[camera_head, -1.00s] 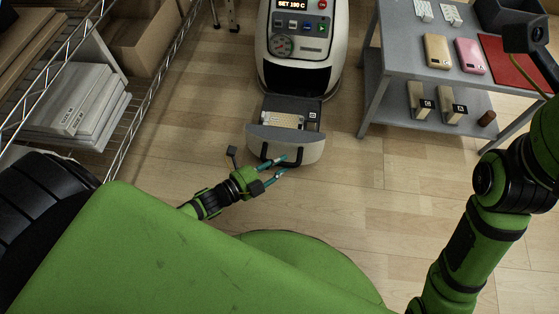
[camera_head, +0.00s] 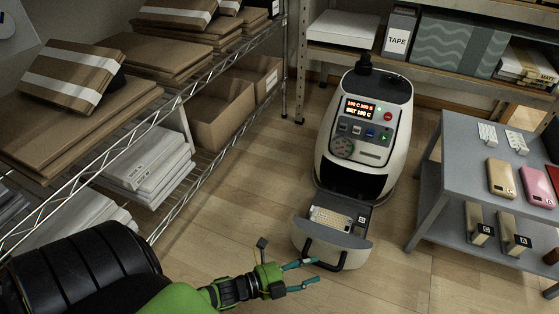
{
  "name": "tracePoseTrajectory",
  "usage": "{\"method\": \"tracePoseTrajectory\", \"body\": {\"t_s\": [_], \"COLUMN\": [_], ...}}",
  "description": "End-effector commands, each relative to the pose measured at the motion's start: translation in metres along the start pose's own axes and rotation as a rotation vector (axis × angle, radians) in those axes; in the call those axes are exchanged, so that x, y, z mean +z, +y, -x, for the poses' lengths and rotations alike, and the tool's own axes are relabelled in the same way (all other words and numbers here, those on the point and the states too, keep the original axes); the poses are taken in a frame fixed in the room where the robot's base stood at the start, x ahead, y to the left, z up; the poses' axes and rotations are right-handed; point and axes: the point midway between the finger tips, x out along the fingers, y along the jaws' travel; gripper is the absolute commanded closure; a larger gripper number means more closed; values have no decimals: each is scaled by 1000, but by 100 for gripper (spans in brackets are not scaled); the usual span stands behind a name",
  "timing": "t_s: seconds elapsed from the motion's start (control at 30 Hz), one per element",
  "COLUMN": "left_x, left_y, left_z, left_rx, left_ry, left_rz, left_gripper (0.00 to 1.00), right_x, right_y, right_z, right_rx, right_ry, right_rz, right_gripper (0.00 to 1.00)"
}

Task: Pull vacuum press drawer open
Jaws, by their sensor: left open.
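The vacuum press (camera_head: 349,170) is a white and dark machine with a lit display and buttons on its sloping front. Its drawer (camera_head: 318,242) is pulled out toward me, and a beige patterned phone case (camera_head: 330,219) lies in it. A dark handle (camera_head: 322,262) is on the drawer's front. My left gripper (camera_head: 309,274) is open, with its teal fingertips just in front of the handle at its left. I cannot tell whether a fingertip touches the handle. My right gripper is out of view.
A grey table (camera_head: 470,178) at the right holds phone cases, with more items on its lower shelf. A wire rack (camera_head: 212,170) with boxes and envelopes stands at the left. A shelf with a tape box (camera_head: 399,32) is behind the press. The floor before the drawer is clear.

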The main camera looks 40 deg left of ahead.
Motion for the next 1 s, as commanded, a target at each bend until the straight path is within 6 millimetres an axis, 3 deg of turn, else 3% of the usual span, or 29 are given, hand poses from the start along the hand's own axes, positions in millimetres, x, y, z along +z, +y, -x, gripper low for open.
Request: {"method": "tracePoseTrajectory", "body": {"t_s": [0.2, 0.4, 1.0], "left_x": [0, 0, 0], "left_y": [2, 1, 0], "left_z": [50, 78, 86], "left_rx": [5, 2, 0], "left_ry": [0, -1, 0], "left_rz": [2, 1, 1], "left_gripper": [51, 51, 51], "right_x": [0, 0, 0], "right_y": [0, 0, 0], "right_z": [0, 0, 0], "right_rx": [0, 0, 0], "right_ry": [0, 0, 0], "right_rz": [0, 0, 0], "right_gripper": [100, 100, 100]}}
